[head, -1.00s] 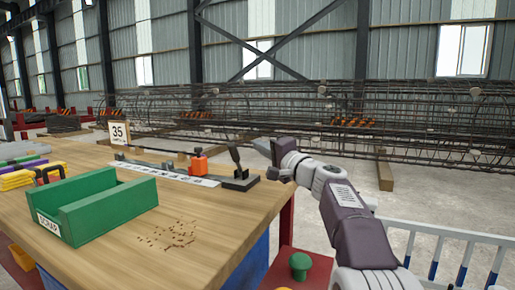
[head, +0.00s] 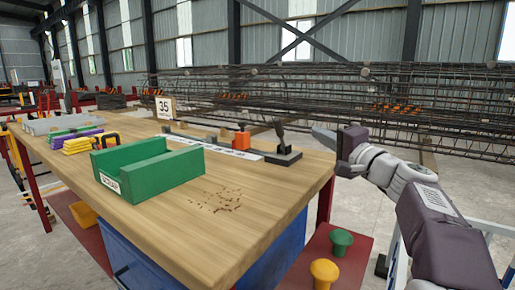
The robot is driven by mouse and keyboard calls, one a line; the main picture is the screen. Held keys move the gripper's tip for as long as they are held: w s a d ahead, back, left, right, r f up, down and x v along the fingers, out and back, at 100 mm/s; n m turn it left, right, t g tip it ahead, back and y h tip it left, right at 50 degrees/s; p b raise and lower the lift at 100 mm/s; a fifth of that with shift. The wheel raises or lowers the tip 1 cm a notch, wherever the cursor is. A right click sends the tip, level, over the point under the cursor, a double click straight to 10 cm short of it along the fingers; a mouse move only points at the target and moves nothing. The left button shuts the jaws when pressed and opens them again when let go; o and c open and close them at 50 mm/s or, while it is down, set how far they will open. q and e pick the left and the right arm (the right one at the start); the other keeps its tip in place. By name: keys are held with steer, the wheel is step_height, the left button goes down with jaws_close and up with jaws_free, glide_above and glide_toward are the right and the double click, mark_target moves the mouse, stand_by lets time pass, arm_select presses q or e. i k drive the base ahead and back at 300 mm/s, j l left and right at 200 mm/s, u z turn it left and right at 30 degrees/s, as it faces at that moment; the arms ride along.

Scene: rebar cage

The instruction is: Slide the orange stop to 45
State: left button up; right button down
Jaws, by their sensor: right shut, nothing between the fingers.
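The orange stop (head: 242,139) sits on the rail behind a white numbered scale strip (head: 217,148) on the wooden bench. The numbers on the strip are too small to read. A sign (head: 165,107) reading 35 stands behind the left part of the rail. A black lever on a dark base (head: 283,155) is at the rail's right end. My right gripper (head: 326,139) is off the bench's right edge, to the right of the lever and apart from the stop. It is shut and empty. My left gripper is not in view.
A green SCRAP bin (head: 149,173) stands at the bench's front left, with yellow and purple items (head: 82,142) behind it. Brown crumbs (head: 216,201) lie on the bench. Green (head: 341,241) and yellow (head: 324,271) knobs stand on a red surface below. A rebar cage (head: 400,100) lies behind.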

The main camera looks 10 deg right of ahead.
mark_target(242, 140)
steer(key=k+l, duration=0.15)
steer(key=k, duration=0.35)
steer(key=k+l, duration=0.15)
steer(key=k, duration=0.35)
